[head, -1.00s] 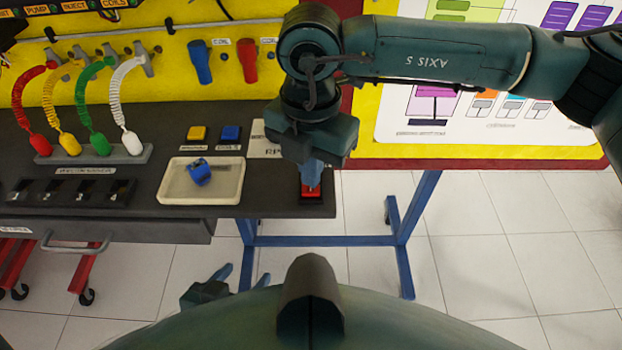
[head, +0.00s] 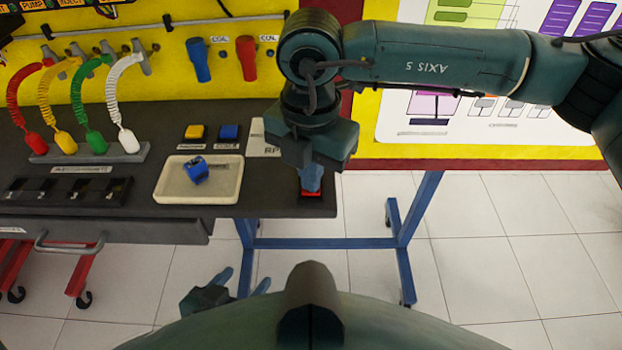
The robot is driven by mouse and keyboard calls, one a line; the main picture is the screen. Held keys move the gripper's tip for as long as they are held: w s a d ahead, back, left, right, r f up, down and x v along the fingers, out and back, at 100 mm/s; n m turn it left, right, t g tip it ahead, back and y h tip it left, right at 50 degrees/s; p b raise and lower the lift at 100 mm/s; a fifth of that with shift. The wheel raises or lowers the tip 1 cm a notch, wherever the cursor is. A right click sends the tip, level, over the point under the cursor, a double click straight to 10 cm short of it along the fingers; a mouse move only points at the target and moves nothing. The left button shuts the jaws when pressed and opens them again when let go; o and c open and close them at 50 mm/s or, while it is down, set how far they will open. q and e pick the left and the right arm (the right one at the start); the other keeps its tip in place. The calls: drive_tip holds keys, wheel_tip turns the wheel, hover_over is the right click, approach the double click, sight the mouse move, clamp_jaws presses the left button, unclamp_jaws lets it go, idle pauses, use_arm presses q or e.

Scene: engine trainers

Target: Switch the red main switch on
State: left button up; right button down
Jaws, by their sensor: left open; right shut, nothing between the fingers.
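The red main switch (head: 312,194) sits in a dark base at the right front corner of the bench. My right gripper (head: 311,183) points down over it, shut and empty, with its fingertips at the red top. The fingers cover most of the switch, so I cannot tell whether it is pressed or which way it is set. My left gripper (head: 240,279) is open and empty, low over the floor in front of the bench.
A cream tray (head: 231,192) with a blue connector (head: 195,171) lies left of the switch. Behind it are a yellow button (head: 194,132) and a blue button (head: 229,132). Coiled leads plug into a strip (head: 62,157) at the left. Open floor lies right of the bench.

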drive_tip(key=shift+f, duration=0.2)
drive_tip(key=shift+r+p, duration=1.3)
drive_tip(key=shift+r, duration=2.25)
